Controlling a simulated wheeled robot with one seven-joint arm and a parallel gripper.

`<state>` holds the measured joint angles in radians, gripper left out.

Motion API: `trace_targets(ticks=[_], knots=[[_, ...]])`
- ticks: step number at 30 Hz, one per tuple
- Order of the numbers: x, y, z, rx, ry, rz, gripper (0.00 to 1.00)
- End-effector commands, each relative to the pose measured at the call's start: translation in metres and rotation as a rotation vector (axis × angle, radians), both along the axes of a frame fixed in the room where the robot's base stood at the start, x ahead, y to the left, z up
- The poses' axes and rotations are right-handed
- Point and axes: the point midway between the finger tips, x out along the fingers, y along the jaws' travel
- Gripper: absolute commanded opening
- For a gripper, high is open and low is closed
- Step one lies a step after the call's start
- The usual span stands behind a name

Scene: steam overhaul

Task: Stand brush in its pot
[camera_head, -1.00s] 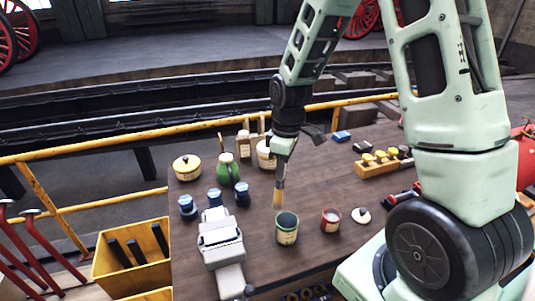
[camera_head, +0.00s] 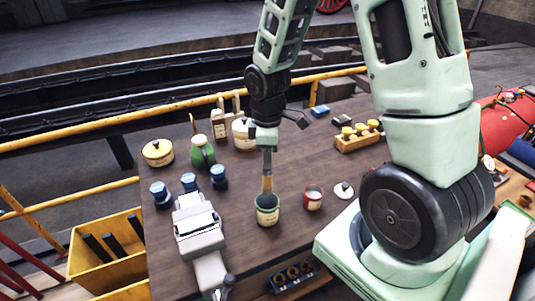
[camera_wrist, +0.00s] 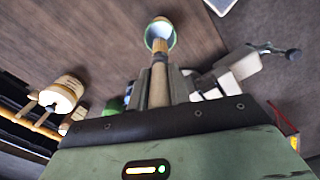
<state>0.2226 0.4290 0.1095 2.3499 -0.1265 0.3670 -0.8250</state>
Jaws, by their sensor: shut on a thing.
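The brush (camera_head: 267,184) is upright with its light bristle end pointing down. My gripper (camera_head: 267,153) is shut on its upper part; the wrist view also shows my gripper (camera_wrist: 160,85) around the brush (camera_wrist: 159,62). The green pot (camera_head: 267,216) with a cream label stands on the bench directly below. The brush's lower end is at the pot's mouth and seems to dip inside the rim; how deep is hidden. In the wrist view the brush tip lies over the opening of the pot (camera_wrist: 160,31).
A red-and-cream pot (camera_head: 313,198) and a round white lid (camera_head: 343,190) stand to the right. A grey vise-like tool (camera_head: 197,229) is to the left, with several blue-capped jars (camera_head: 189,182) behind it. A green bottle (camera_head: 202,154) and yellow-lidded tin (camera_head: 158,152) stand further back.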

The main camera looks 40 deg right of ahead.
Motion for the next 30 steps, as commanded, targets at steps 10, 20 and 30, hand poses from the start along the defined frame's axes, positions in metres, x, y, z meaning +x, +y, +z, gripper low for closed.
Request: trace_targets(ticks=[10,20,30], knots=[[0.000,0.000,-0.030,0.000,0.001,0.000,0.00],[0.000,0.000,-0.055,0.001,0.001,-0.001,0.00],[0.000,0.000,-0.081,0.001,0.001,0.000,0.00]])
